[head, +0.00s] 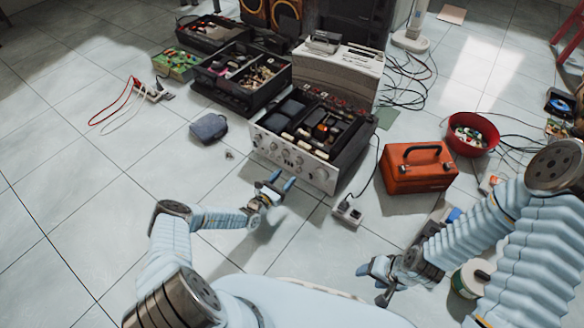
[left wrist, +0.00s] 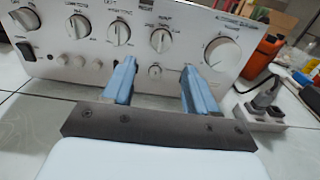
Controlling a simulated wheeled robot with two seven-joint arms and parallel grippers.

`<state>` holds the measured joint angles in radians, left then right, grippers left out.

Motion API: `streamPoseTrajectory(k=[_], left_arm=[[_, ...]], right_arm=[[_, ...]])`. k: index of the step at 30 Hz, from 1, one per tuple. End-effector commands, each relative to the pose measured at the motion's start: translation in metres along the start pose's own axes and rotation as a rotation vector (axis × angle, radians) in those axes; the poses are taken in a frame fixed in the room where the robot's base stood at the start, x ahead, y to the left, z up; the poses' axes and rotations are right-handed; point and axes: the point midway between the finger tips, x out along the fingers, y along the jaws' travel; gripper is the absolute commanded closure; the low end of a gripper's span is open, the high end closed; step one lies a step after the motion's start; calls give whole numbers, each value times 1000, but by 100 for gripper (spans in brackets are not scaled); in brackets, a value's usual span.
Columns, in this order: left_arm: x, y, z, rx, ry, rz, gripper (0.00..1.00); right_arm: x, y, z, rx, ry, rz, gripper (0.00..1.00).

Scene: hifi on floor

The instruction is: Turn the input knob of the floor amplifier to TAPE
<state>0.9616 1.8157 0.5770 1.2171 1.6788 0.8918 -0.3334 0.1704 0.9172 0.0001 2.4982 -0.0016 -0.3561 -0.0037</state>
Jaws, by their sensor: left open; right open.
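The floor amplifier (head: 293,160) stands open-topped on the tiles, its silver front panel (left wrist: 100,62) facing me. In the left wrist view, a row of silver knobs crosses the panel. The knob (left wrist: 160,40) under a label that seems to read INPUT is just above and between my fingertips; its exact setting is too small to read. My right gripper (head: 371,281) is open and empty, low over the floor.
A large knob (left wrist: 222,52) is right of the fingers. A power strip (head: 347,213) with a cable lies right of the amplifier, near an orange toolbox (head: 418,168) and a red bowl (head: 472,134). A dark pouch (head: 208,128) lies left. Floor in front left is clear.

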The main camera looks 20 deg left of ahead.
Motion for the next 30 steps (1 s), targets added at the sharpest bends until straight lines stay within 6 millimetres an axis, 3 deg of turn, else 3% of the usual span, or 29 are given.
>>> streamPoseTrajectory(k=[3, 10, 30], left_arm=[[-28, 1, 2, 0, 2, 2, 42], [-60, 0, 0, 0, 0, 0, 42], [-63, -4, 1, 4, 2, -15, 42]], right_arm=[[-8, -2, 0, 0, 2, 2, 41], [-12, -3, -1, 1, 3, 3, 41], [-12, -3, -1, 1, 4, 3, 41]])
